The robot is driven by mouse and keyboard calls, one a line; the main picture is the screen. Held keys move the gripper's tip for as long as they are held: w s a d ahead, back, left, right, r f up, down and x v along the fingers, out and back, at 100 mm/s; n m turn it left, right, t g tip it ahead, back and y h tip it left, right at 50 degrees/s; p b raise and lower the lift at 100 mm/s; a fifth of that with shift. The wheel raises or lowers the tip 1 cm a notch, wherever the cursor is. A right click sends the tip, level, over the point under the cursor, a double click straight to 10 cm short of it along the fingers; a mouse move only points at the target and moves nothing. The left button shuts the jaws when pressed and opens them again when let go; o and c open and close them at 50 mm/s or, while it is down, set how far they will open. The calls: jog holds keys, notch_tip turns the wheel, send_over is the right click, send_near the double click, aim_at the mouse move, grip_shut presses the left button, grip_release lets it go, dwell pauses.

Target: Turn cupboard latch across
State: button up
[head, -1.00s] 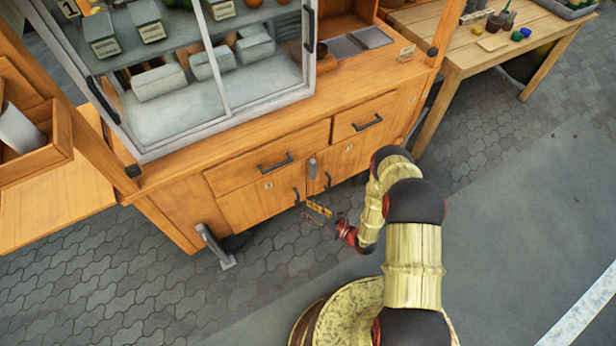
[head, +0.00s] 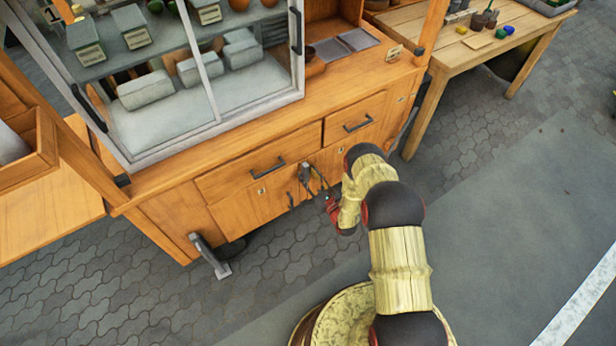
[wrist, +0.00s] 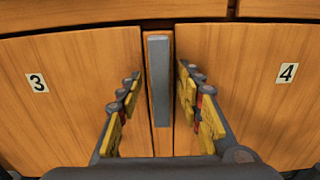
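The cupboard latch is a grey upright bar (wrist: 159,82) on the strip between door 3 (wrist: 75,95) and door 4 (wrist: 255,90) in the wrist view. It stands vertical. My gripper (wrist: 159,78) is open, with one yellow-and-grey finger on each side of the latch and a visible gap on both sides. In the head view the latch (head: 305,172) shows small below the drawers, with my gripper (head: 314,184) right at it. The exact depth between the fingertips and the latch is hard to tell.
Above the doors are drawers with dark handles (head: 268,167). The cart's glass case (head: 200,85) stands above them on the counter. A grey prop foot (head: 211,258) stands at the cart's lower left. A wooden table (head: 470,50) is at the back right. The paving in front is clear.

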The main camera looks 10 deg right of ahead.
jog(key=shift+w, duration=0.15)
jog(key=shift+c, duration=0.8)
jog(key=c, duration=0.7)
grip_shut()
